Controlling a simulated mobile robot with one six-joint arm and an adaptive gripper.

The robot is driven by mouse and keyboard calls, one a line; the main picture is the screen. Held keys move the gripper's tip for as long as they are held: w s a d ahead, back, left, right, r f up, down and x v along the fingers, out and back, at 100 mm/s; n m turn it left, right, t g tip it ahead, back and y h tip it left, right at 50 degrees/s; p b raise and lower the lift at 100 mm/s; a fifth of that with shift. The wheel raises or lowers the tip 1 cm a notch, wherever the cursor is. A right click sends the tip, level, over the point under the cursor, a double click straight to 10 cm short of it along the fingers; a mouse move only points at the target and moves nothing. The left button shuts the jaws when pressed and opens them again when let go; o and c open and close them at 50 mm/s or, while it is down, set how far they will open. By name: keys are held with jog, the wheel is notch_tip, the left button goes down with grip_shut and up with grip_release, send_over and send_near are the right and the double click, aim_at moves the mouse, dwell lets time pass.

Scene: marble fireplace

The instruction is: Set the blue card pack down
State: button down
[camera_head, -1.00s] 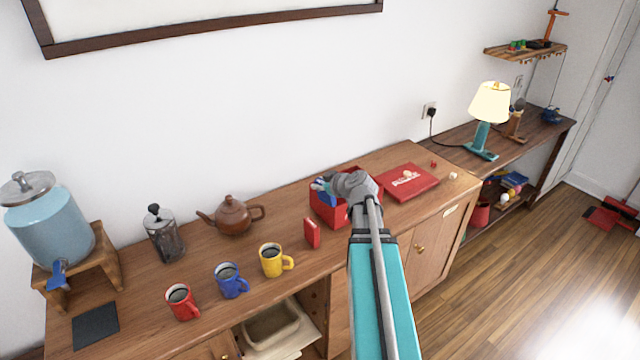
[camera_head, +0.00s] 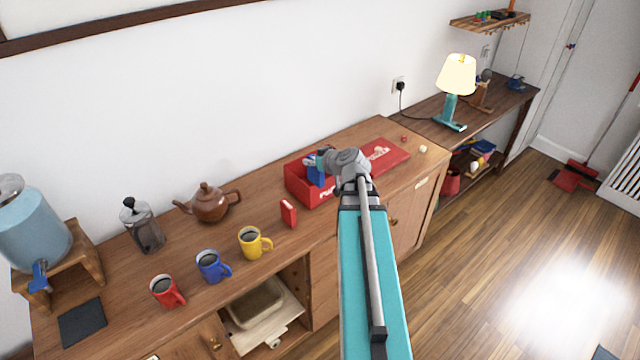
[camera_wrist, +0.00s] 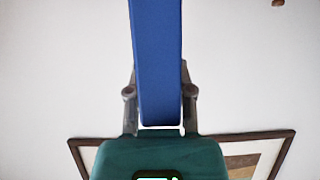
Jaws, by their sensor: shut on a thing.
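My gripper (camera_head: 322,161) is shut on the blue card pack (camera_head: 315,176). The pack is held upright over or just at the open red box (camera_head: 308,194); I cannot tell how deep it reaches. In the wrist view the blue card pack (camera_wrist: 157,60) is a tall blue slab between the fingers of my gripper (camera_wrist: 160,95). A similar red card pack (camera_head: 288,213) stands upright on the cabinet top, left of the box. My arm and wrist hide the box's right part.
The red lid (camera_head: 388,154) lies right of the box, with a small white ball (camera_head: 423,148) beyond. Yellow (camera_head: 251,243), blue (camera_head: 210,267) and red (camera_head: 164,291) mugs stand left, below the teapot (camera_head: 208,203). Bare wood (camera_head: 262,205) lies between teapot and box.

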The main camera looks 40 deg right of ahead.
jog(key=shift+w, duration=0.1)
jog(key=w+d+f+b, duration=0.6)
jog(key=w+f+b, duration=0.3)
jog(key=w, duration=0.2)
jog(key=shift+w, duration=0.35)
dwell(0.4)
jog(key=f+b, duration=0.4)
jog(key=shift+w+d, duration=0.1)
jog(key=shift+w, duration=0.25)
jog(key=shift+f+b, duration=0.65)
dwell(0.3)
